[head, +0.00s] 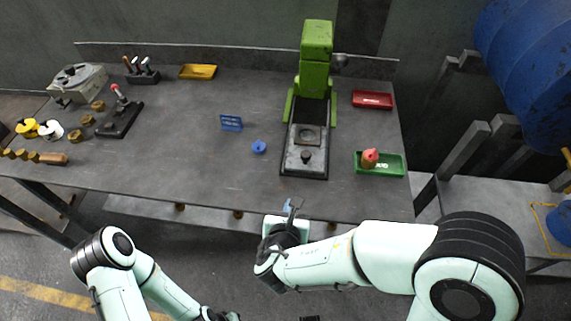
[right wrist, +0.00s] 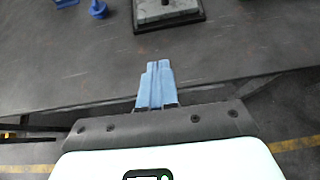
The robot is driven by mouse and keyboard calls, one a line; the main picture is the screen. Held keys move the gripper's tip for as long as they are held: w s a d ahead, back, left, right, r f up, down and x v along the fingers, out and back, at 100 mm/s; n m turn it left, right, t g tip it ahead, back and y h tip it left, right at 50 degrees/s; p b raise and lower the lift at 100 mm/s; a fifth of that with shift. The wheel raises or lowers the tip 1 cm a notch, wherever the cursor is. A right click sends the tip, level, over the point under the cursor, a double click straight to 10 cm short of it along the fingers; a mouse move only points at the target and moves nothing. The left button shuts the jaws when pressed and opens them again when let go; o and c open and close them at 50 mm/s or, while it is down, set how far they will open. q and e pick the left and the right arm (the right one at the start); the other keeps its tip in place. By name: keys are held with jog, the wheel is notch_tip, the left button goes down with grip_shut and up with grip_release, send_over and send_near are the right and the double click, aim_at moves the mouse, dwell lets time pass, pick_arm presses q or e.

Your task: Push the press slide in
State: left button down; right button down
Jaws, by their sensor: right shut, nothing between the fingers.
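The green forging press (head: 316,62) stands toward the back of the grey workbench, right of the middle. Its slide (head: 304,168), a dark plate with a pale edge, sticks out in front toward the bench's near edge. A dark round knob (head: 306,157) stands on the slide. The near end of the slide (right wrist: 170,22) shows at the top of the right wrist view. My right gripper (head: 291,206) is at the bench's front edge, in front of the slide and apart from it. Its blue fingers (right wrist: 156,84) are together and empty.
A blue knobbed piece (head: 259,147) and a small blue sign (head: 231,123) lie left of the slide. A green tray (head: 392,170) with a red-topped piece (head: 370,157) and a red tray (head: 372,100) are on the right. The bench between gripper and slide is clear.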

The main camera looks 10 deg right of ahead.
send_near(296, 170)
jog(key=f, duration=0.3)
jog(key=shift+w+d+t, duration=0.2)
jog(key=shift+w+t, duration=0.1)
jog(key=shift+w, duration=0.05)
pick_arm(q)
jog(key=shift+r+p, duration=0.4)
jog(key=shift+r, duration=0.05)
pick_arm(e)
jog(key=shift+w+d+f, duration=0.1)
jog(key=shift+w+d, duration=0.1)
jog(key=shift+w, duration=0.5)
jog(key=shift+w+d, duration=0.2)
jog(key=shift+w, duration=0.5)
jog(key=shift+w+d+f, duration=0.1)
jog(key=shift+w+d, duration=0.1)
jog(key=shift+w, duration=0.55)
